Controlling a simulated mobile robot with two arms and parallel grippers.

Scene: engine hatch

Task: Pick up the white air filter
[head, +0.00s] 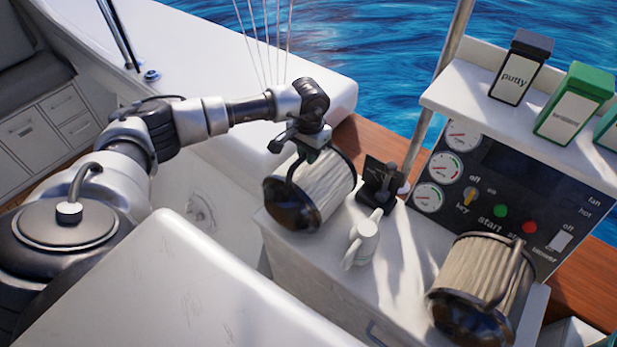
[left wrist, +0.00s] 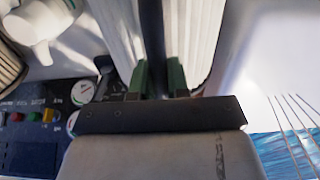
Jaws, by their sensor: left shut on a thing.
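The white air filter (head: 327,187) is a pleated white cylinder with dark end caps and a dark handle. It is tilted at the left end of the white counter. My left gripper (head: 299,158) comes from above and is shut on its handle. In the left wrist view, the green fingertips (left wrist: 158,76) sit either side of the dark handle (left wrist: 152,40), with white pleats (left wrist: 192,35) behind. I cannot tell whether the filter touches the counter. A second, creamier filter (head: 480,272) lies at the counter's right. My right gripper is not in view.
A control panel (head: 505,205) and a shelf (head: 470,101) with putty and green containers are at right. A white hull ledge (head: 230,50) lies behind my arm.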

